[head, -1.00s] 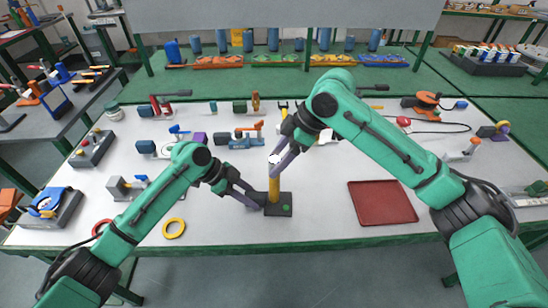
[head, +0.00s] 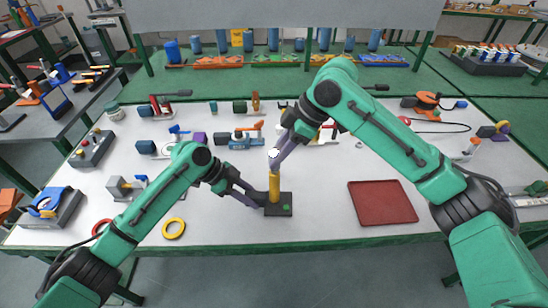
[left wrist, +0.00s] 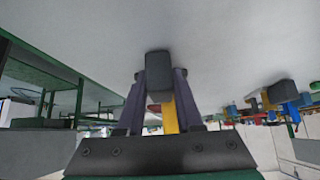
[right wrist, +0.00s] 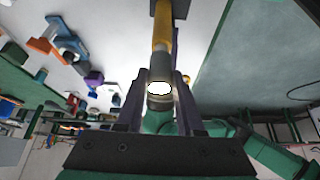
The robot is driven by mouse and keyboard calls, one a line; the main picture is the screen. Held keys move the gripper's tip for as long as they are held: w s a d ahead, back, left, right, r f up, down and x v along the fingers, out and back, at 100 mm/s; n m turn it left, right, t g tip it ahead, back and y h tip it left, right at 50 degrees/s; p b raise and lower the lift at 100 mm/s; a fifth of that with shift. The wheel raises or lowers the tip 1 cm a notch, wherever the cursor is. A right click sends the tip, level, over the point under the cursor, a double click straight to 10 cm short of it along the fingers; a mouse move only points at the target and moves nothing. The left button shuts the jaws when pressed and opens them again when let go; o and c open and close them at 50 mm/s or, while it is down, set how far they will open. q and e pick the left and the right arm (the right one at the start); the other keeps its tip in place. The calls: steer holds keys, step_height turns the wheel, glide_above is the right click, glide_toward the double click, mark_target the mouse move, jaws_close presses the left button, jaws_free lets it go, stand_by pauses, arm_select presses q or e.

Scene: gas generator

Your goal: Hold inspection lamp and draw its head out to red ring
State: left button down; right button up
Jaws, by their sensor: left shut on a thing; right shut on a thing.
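The inspection lamp stands upright near the table's front edge, with a dark square base (head: 284,210), a yellow stem (head: 274,184) and a glowing white head (head: 273,154). My left gripper (head: 262,202) is low beside the stem; in the left wrist view its fingers are shut on a dark block (left wrist: 159,75) of the lamp's lower part. My right gripper (head: 278,153) is shut on the lamp head, which shows between its fingers in the right wrist view (right wrist: 159,88). I cannot make out a red ring on the stem.
A yellow ring (head: 174,228) and a red ring (head: 101,227) lie at the front left. A red tray (head: 383,203) lies to the right of the lamp. Several tools and fixtures stand along the back. The table between lamp and tray is clear.

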step_height(320, 180, up, 10)
steer(key=o, duration=1.2)
stand_by(0.6)
